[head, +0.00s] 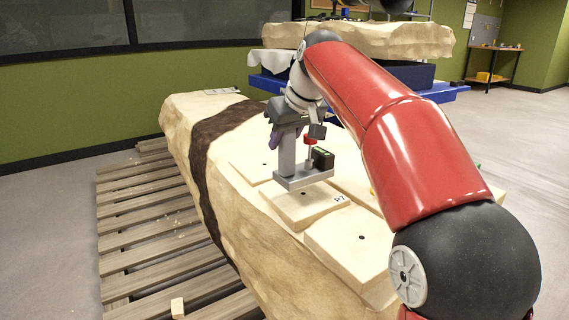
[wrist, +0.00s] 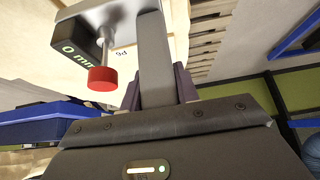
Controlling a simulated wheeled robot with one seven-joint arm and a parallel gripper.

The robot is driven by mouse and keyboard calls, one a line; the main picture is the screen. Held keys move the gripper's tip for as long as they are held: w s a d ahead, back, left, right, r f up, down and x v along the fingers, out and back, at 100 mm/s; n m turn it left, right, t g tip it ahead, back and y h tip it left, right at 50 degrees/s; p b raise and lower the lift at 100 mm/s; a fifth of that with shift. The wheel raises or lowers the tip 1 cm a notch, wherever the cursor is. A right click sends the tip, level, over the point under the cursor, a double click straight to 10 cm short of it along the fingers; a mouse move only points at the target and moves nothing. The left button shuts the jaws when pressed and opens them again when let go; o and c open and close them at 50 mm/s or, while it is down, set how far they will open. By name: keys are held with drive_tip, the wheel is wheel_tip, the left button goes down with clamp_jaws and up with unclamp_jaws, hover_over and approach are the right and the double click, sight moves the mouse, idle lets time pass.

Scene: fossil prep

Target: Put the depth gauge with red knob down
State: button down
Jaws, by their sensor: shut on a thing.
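The depth gauge (head: 287,155) has a grey upright column, a flat grey base plate, a red knob and a black display. It stands about upright over the pale pad marked P7 (head: 312,212). I cannot tell whether its base touches the pad or hangs just above it. My gripper (head: 288,122) is shut on the upper part of the column. In the wrist view the gauge's grey column (wrist: 155,65) runs up from between my jaws, with the red knob beside it. The display there reads 0 mm. The underside of the base is hidden.
The pads lie on a large pale fossil block (head: 262,255) with a dark band, resting on a slatted wooden pallet (head: 150,230). Several neighbouring pads have small dark holes. Another pale block (head: 360,40) sits behind on a blue stand. A small pale chunk (head: 178,308) lies on the pallet.

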sight(284, 155)
drive_tip(key=shift+f+b, duration=0.65)
drive_tip(key=shift+f, duration=1.3)
drive_tip(key=c, duration=1.5)
unclamp_jaws()
drive_tip(key=shift+f, duration=0.2)
drive_tip(key=o, duration=0.5)
drive_tip(key=shift+c, duration=0.2)
